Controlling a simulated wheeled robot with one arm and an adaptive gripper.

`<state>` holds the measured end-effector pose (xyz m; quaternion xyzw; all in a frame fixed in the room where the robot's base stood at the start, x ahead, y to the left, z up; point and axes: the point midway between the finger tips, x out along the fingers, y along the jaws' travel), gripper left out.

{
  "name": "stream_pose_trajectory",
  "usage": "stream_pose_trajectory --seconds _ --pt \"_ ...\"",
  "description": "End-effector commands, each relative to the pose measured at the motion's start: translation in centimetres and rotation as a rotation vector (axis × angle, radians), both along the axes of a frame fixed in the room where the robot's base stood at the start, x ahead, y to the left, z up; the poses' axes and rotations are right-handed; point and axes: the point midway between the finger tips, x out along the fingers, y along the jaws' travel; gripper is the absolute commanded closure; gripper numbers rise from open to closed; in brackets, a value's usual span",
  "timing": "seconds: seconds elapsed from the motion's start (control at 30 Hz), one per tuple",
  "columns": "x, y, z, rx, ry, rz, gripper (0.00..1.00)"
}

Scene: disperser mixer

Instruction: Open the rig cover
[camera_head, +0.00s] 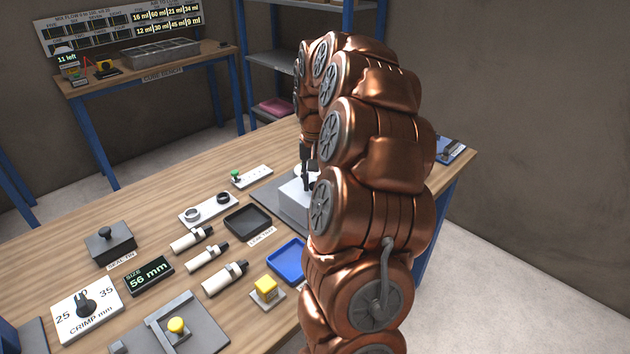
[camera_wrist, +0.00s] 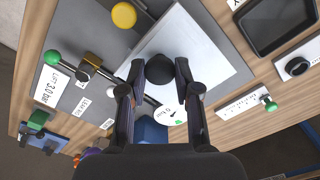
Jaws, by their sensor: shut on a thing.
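The rig cover (camera_wrist: 205,52) is a pale flat panel in the wrist view. A round black knob (camera_wrist: 160,70) sits near its edge. My gripper (camera_wrist: 160,66) is shut on this knob, one finger on each side. In the head view my gripper (camera_head: 307,168) is at the white box-shaped rig (camera_head: 297,200), largely hidden behind my arm. I cannot tell whether the cover is raised at all.
A green-knobbed lever (camera_wrist: 52,58) and a yellow button (camera_wrist: 124,15) are near the rig. A black tray (camera_head: 248,221), a blue tray (camera_head: 287,261) and several white cylinders (camera_head: 208,257) lie left of my arm on the wooden table.

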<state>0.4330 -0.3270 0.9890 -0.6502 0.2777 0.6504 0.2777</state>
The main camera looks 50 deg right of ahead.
Motion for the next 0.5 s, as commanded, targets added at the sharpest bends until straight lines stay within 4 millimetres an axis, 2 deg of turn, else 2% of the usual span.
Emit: stream_pose_trajectory --seconds 0.17,0.5 --pt "1.4 -0.1 -0.1 -0.003 -0.001 0.0 1.0" --pt "6.0 -0.3 -0.1 -0.003 -0.003 -0.001 1.0"
